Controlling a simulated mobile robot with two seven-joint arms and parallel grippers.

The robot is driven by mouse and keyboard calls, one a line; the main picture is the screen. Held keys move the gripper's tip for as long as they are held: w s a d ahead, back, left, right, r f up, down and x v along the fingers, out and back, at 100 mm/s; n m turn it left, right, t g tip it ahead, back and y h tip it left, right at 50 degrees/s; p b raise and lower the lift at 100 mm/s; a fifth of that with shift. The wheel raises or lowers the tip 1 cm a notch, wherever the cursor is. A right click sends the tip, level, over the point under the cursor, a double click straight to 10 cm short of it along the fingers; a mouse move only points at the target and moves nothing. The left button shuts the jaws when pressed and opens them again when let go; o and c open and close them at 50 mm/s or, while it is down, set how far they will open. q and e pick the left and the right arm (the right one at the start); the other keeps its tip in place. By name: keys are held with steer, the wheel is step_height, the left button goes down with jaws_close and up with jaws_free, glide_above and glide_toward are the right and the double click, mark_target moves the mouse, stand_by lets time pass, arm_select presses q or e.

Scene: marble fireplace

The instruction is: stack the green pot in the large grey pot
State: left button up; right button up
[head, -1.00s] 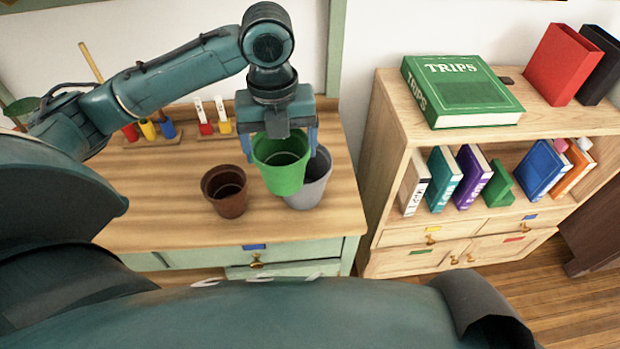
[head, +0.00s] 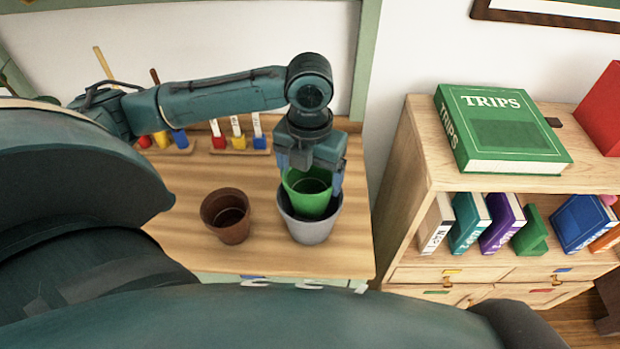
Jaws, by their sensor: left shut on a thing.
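The green pot (head: 308,199) is in the grip of my left gripper (head: 310,184), which is shut on it from above. The green pot is upright, with its lower part inside the mouth of the large grey pot (head: 310,232). Its rim stands above the grey pot's rim. Whether its base touches the grey pot's bottom is hidden. The grey pot stands upright on the wooden tabletop near its right side. My right gripper is not in view.
A brown pot (head: 227,216) stands just left of the grey pot. Racks with coloured pieces (head: 238,140) stand along the back wall. A bookshelf (head: 412,185) with a green book (head: 497,128) on top is to the right. The tabletop's left front is bare.

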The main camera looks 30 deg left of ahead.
arm_select(q)
steer(key=shift+f, duration=0.85)
steer(key=shift+f, duration=0.6)
steer(key=o, duration=1.1)
steer(key=shift+r, duration=0.1)
step_height(320, 180, up, 13)
steer(key=shift+r+p, duration=0.1)
steer(key=shift+p, duration=0.3)
